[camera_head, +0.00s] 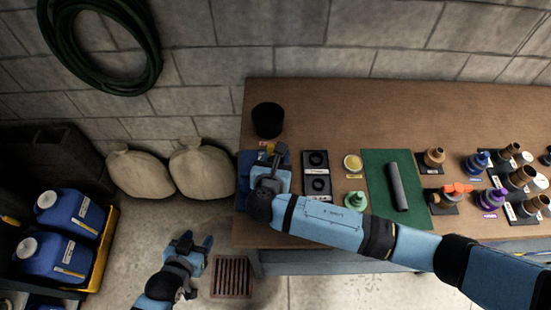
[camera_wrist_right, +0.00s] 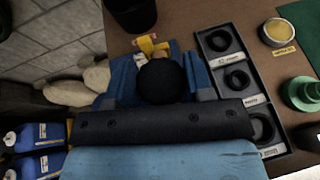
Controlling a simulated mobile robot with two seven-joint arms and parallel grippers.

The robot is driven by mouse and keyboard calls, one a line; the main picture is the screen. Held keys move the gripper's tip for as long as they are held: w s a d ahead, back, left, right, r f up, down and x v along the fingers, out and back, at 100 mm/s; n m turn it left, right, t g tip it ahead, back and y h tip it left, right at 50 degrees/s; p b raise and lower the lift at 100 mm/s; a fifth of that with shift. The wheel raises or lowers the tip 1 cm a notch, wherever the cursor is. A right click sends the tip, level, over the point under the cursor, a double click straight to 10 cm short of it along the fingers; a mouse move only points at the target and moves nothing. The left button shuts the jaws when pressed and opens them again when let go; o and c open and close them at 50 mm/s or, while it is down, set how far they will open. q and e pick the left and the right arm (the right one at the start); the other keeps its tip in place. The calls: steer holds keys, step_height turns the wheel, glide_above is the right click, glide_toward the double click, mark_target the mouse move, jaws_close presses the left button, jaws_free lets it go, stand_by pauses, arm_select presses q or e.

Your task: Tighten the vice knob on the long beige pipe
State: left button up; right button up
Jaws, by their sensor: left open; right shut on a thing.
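A blue vice (camera_head: 244,168) stands at the left end of the brown workbench, mostly covered by my right gripper (camera_head: 271,160). The right gripper reaches in from the right and is shut on the vice knob, though the contact is largely hidden. The right wrist view shows the blue vice (camera_wrist_right: 119,80), with a dark round part (camera_wrist_right: 163,82) in front of it. No long beige pipe can be clearly made out; only a small beige and yellow bit (camera_wrist_right: 150,46) shows behind the dark part. My left gripper (camera_head: 192,243) is open and empty, low over the floor left of the bench.
A black cup (camera_head: 268,119) stands behind the vice. Black ring trays (camera_head: 316,173), a green fitting (camera_head: 355,200) and a dark grey pipe on a green mat (camera_head: 371,167) lie to the right. Several fittings fill the right side. Sacks (camera_head: 139,175) and blue jugs (camera_head: 70,213) are on the left.

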steer(key=m+g+h, duration=0.1)
steer(key=m+h, duration=0.1)
steer(key=m+g+h, duration=0.1)
steer(key=m+h, duration=0.1)
steer(key=m+g+h, duration=0.1)
steer(key=m+h, duration=0.1)
steer(key=shift+w+r+m+h, duration=0.15)
steer(key=shift+r+m+h, duration=0.15)
steer(key=shift+h, duration=0.1)
stand_by(0.3)
steer(key=o, duration=0.9)
steer(key=shift+c, duration=0.2)
steer(key=shift+f, duration=0.15)
steer(key=shift+g, duration=0.3)
